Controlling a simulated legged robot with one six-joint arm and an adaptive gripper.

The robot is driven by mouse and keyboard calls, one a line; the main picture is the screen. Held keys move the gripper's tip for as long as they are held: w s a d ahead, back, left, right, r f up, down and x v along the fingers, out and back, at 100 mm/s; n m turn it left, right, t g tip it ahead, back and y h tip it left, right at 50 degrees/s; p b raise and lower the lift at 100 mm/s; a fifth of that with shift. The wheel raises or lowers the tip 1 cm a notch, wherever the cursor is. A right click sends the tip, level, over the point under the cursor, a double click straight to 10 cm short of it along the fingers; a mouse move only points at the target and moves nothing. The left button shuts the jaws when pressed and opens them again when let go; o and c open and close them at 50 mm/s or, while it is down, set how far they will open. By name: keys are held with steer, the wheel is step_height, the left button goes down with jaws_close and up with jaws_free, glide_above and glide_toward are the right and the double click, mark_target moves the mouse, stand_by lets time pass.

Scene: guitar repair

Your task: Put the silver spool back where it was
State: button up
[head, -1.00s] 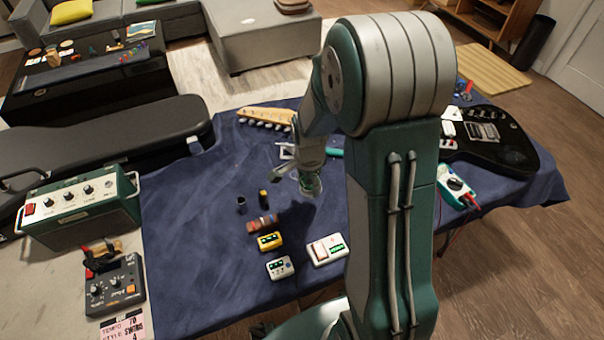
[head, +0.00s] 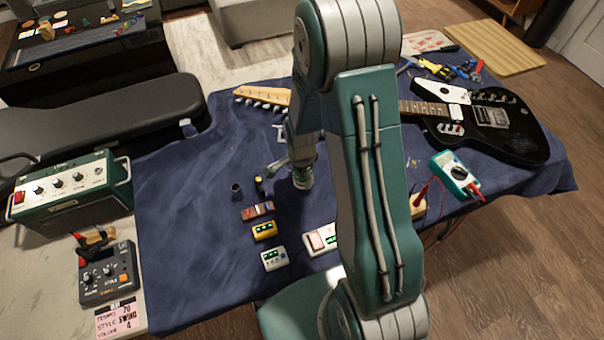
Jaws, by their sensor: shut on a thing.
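My gripper (head: 301,177) points down over the blue cloth in the middle of the table, below my green and grey arm. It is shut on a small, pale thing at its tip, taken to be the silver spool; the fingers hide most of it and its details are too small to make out. Just left of the gripper stand a small black and yellow cylinder (head: 261,187) and a short dark cylinder (head: 236,189). I cannot tell how high the gripper is above the cloth.
Several small pedals, including a yellow one (head: 264,231), sit in front of the gripper. A guitar neck (head: 263,97) lies behind it. A black guitar (head: 490,125) and multimeter (head: 455,174) are at right. A green amplifier (head: 75,190) stands at left. Bare cloth (head: 190,250) shows left of the pedals.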

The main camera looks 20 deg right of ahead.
steer(key=o, duration=1.1)
steer(key=shift+a, duration=0.2)
steer(key=shift+c, duration=0.2)
steer(key=shift+d, duration=0.15)
steer(key=shift+r, duration=0.25)
steer(key=s+a+r+n+t, duration=0.1)
steer(key=s+r+n, duration=0.25)
steer(key=r, duration=0.85)
steer(key=s+a+r+n+t, duration=0.15)
steer(key=r+n, duration=0.25)
steer(key=r, duration=0.9)
steer(key=s+a+r+n+t, duration=0.1)
steer(key=s+r+n+t, duration=0.2)
steer(key=s+r+n, duration=0.4)
steer(key=s+n, duration=0.1)
steer(key=s, duration=0.3)
steer(key=shift+r, duration=0.2)
